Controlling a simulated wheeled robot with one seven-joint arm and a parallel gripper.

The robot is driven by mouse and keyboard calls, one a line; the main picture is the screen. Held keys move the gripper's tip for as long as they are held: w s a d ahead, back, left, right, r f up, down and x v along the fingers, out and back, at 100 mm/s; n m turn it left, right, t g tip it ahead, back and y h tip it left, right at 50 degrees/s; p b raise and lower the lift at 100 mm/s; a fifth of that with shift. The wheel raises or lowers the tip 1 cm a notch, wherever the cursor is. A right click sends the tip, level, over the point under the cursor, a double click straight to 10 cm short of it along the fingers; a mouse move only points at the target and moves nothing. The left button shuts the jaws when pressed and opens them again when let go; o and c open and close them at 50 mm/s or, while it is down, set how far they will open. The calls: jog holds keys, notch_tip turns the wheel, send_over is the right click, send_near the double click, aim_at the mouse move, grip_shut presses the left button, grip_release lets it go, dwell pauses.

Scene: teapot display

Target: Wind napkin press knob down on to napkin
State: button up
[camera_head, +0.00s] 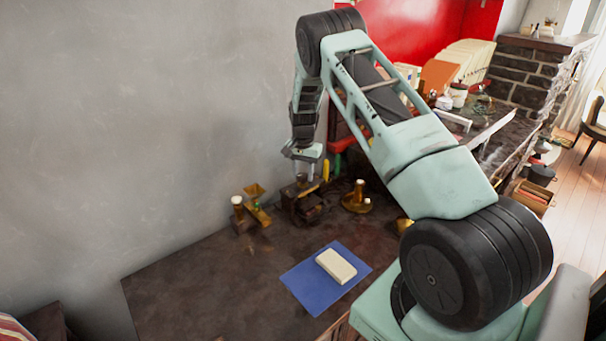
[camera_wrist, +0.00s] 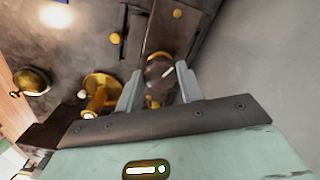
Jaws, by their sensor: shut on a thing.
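The napkin press (camera_head: 303,205) is a dark, boxy piece on the counter near the wall in the head view. My gripper (camera_head: 304,174) points down over its top, shut on the press knob. In the wrist view the round, dark knob (camera_wrist: 158,68) shows between the two fingers of my gripper (camera_wrist: 158,80). Some of the press body (camera_wrist: 160,30) shows beyond it. I cannot make out the napkin in the press, or the gap above it.
A brass piece with a white top (camera_head: 238,208) stands left of the press, and another brass piece (camera_head: 357,202) to its right. A cream block (camera_head: 337,265) lies on a blue mat (camera_head: 307,288) nearer me. The grey wall (camera_head: 200,130) is close behind. The counter's front left is clear.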

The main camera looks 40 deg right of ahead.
aim_at(303, 175)
jog(key=shift+m, duration=0.9)
jog(key=o, duration=1)
jog(key=shift+r, duration=0.15)
notch_tip(303, 175, up, 17)
jog(key=shift+r+b, duration=0.15)
jog(key=shift+b, duration=0.95)
